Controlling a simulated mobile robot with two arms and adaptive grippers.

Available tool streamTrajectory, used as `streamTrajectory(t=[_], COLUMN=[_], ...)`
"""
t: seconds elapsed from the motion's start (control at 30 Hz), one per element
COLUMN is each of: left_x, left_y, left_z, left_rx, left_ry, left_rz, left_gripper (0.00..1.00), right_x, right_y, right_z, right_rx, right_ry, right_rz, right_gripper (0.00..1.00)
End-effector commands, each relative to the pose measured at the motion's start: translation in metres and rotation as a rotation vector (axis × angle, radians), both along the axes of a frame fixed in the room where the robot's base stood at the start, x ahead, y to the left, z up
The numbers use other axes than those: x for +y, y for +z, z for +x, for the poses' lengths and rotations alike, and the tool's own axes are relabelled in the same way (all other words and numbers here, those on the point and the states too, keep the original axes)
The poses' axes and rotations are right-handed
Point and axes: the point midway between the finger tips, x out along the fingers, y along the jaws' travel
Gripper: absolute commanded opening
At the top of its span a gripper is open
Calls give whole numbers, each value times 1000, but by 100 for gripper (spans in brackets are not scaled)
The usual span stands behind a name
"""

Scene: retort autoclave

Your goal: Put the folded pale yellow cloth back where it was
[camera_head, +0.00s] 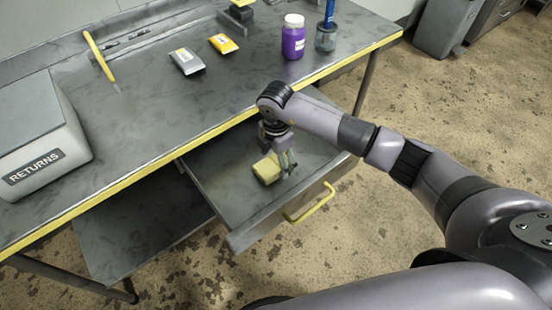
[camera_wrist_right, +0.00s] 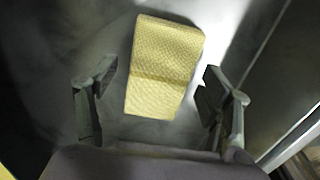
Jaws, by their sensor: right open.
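The folded pale yellow cloth (camera_head: 266,169) lies on the floor of the open drawer (camera_head: 225,190) under the bench. In the right wrist view the cloth (camera_wrist_right: 163,65) lies ahead of and partly between the two spread fingers, with a clear gap on each side. My right gripper (camera_head: 285,163) is open, low inside the drawer just right of the cloth in the head view; it also shows in the right wrist view (camera_wrist_right: 152,100). My left gripper is not in view.
On the bench (camera_head: 150,120) are a grey RETURNS box (camera_head: 35,115), a yellow-handled tool (camera_head: 98,55), two pouches (camera_head: 187,61), a purple jar (camera_head: 293,38) and a cup (camera_head: 326,38) with a blue item. The drawer's yellow handle (camera_head: 312,206) faces front. Bare drawer floor surrounds the cloth.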

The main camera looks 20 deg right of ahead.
Motion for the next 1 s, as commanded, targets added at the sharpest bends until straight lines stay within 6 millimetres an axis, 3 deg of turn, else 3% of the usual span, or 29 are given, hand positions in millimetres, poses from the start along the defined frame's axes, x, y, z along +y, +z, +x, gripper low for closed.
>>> streamTrajectory(t=[0.17,0.4,0.6,0.8,1.0], left_x=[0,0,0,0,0], left_y=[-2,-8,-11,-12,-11], left_z=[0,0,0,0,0], left_rx=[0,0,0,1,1], left_ry=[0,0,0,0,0], left_rz=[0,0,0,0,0], left_gripper=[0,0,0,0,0], right_x=[0,0,0,0,0], right_y=[23,76,109,121,122], right_z=[2,2,1,1,0], right_rx=[-6,-6,-4,-1,-1], right_ry=[1,0,-1,0,0], right_rz=[2,1,0,0,0], right_gripper=[73,73,73,73,73])
